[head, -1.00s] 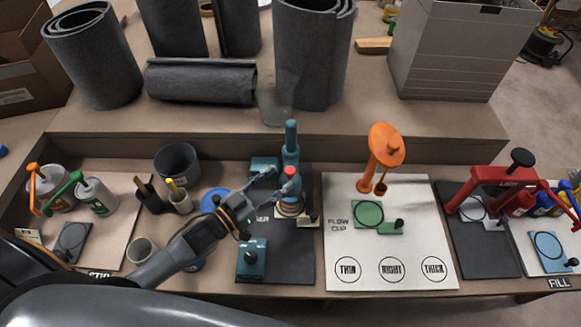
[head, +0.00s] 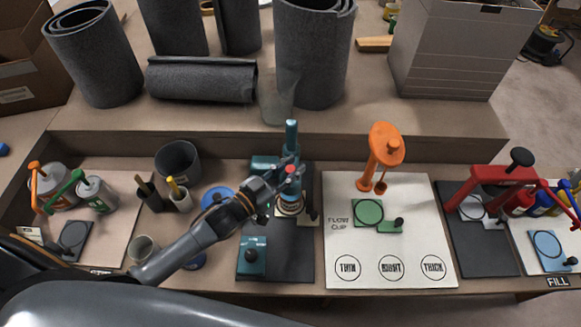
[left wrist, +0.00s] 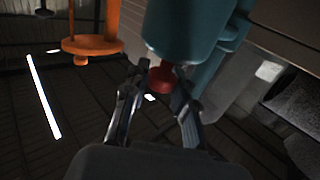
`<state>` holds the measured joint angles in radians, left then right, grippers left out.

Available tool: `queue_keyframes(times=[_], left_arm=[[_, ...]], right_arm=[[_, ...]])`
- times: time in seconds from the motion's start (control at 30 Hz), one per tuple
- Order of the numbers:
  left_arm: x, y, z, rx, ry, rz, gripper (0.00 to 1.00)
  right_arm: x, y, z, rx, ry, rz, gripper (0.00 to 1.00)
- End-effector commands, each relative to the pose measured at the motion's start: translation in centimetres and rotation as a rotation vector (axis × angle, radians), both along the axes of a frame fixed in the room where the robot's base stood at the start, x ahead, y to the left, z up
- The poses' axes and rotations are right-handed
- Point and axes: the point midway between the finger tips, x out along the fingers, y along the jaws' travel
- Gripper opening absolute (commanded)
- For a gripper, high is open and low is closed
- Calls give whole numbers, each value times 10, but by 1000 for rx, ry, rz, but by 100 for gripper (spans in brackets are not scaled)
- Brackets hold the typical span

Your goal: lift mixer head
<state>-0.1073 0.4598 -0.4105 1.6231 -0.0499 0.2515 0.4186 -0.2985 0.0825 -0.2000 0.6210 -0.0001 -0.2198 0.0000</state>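The teal mixer (head: 291,137) stands on the dark mat at the middle of the bench, its head part pointing up. A red knob (head: 290,169) sits on the head's near side; in the left wrist view the red knob (left wrist: 160,79) hangs under the teal housing (left wrist: 185,30). My left gripper (head: 288,166) is at the knob. In the left wrist view its two fingers (left wrist: 156,90) stand apart on either side of the knob, with a small gap on the left; contact on the right is unclear. My right gripper is not in view.
A teal box with a black knob (head: 251,256) stands at the mat's front left. The orange stand (head: 383,155) is close on the right. Grey rolls (head: 200,80) lie and stand on the shelf behind. Cups and bottles (head: 95,190) are at left, a red press (head: 500,180) at right.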

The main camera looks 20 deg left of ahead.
Motion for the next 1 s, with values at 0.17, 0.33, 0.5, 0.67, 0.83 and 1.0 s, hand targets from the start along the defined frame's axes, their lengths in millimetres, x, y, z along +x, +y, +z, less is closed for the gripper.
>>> queue_keyframes(times=[0.17, 0.33, 0.5, 0.67, 0.83, 1.0], left_arm=[[0, 0, 0, 0, 0, 0, 0], [0, 0, 12, 0, -1, 0, 0], [0, 0, 40, -1, -4, -1, 0], [0, 0, 71, -2, -5, -1, 0], [0, 0, 101, -2, -5, -1, 0], [0, 0, 113, -2, -5, -1, 0]], right_arm=[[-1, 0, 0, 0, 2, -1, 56], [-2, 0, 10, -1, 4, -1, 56], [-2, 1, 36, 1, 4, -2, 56], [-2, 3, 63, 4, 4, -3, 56], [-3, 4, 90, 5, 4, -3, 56], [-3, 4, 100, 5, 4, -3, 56]])
